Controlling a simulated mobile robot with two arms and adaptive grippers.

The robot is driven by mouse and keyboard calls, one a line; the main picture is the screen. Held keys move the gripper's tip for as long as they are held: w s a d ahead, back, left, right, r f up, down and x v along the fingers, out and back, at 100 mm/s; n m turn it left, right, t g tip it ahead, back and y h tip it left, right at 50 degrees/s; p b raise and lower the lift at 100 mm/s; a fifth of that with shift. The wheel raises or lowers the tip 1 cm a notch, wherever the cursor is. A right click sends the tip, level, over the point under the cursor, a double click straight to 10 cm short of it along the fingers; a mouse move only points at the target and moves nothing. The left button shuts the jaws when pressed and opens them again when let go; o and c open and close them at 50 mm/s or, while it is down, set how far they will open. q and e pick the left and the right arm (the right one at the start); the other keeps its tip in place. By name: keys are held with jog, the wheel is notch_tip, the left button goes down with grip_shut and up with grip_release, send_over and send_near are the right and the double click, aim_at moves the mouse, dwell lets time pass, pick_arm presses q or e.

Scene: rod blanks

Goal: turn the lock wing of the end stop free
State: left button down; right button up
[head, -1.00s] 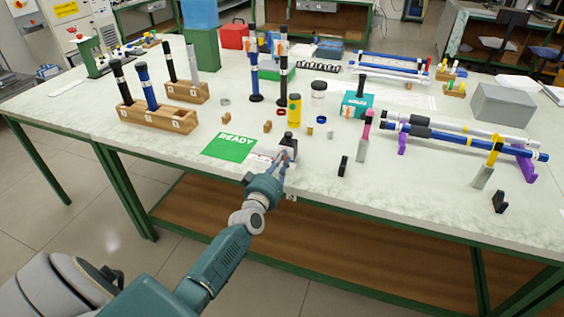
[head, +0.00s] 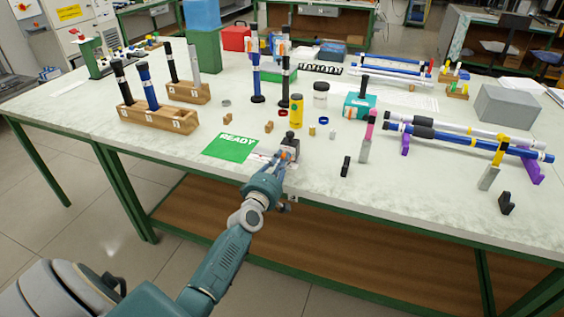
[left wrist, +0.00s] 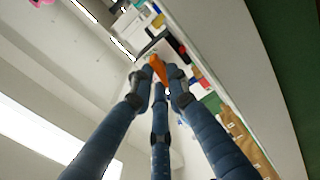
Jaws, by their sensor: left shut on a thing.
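The end stop (head: 290,140) is a small dark and grey block near the table's front edge, just right of the green READY card. Its orange lock wing (head: 287,154) shows as a small patch at my left gripper's fingertips. My left gripper (head: 283,160) reaches it from the front, its fingers closed together. In the left wrist view the blue fingers meet around the orange wing (left wrist: 158,68), and its tip sticks out between them. The fingers hide part of the wing, and its exact angle is hard to tell. My right gripper is not in view.
The READY card (head: 231,147) lies left of the end stop. A wooden rod block (head: 157,118) stands farther left. A yellow bottle (head: 296,110) and small rings are behind. A black upright piece (head: 346,167) stands to the right, with long rods on purple stands (head: 405,145) beyond.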

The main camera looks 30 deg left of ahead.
pick_arm(q)
jog(key=shift+f+n, duration=0.1)
jog(key=shift+n, duration=0.9)
jog(key=c, duration=1.7)
grip_release()
jog(key=shift+s, duration=0.1)
jog(key=v, duration=1.2)
jog(key=shift+a, duration=0.1)
